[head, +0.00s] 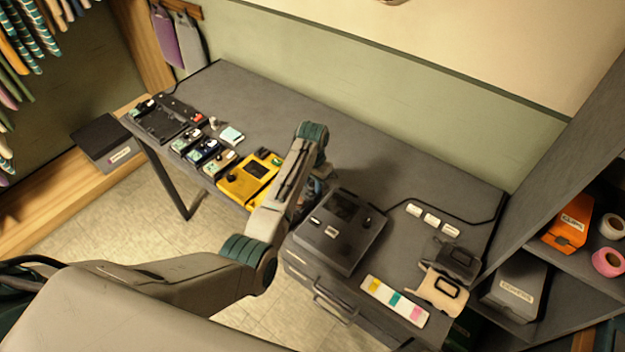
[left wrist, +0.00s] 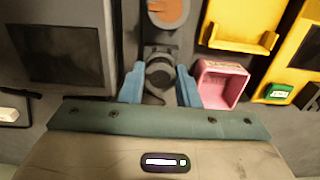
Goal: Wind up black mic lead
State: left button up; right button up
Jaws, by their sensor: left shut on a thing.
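My left gripper (left wrist: 158,88) has its blue fingers on both sides of a dark round thing (left wrist: 160,72) in the left wrist view. It is shut on this thing, and dark loops show around it; I cannot tell for sure that it is the black mic lead. In the head view my left gripper (head: 314,190) is low at the table, mostly hidden behind my arm, between the yellow unit (head: 249,177) and the dark box (head: 341,229). A black cord (head: 450,214) runs from this box along the table to the right. My right gripper is not in view.
A pink open box (left wrist: 222,85) stands close right of my left gripper. Small pedals (head: 205,150) stand at the table's left. White blocks (head: 432,219), a colour-marked strip (head: 394,300) and a beige case (head: 443,290) lie at the right. The table's back strip is clear.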

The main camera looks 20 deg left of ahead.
pick_arm(q)
jog(key=m+p, duration=0.3)
jog(key=m, duration=0.2)
jog(key=shift+r, duration=0.15)
jog(key=m+p, duration=0.2)
jog(key=m, duration=0.5)
jog(key=shift+f+m, duration=0.2)
jog(key=shift+m, duration=0.1)
jog(key=m, duration=0.3)
jog(key=o, duration=1.3)
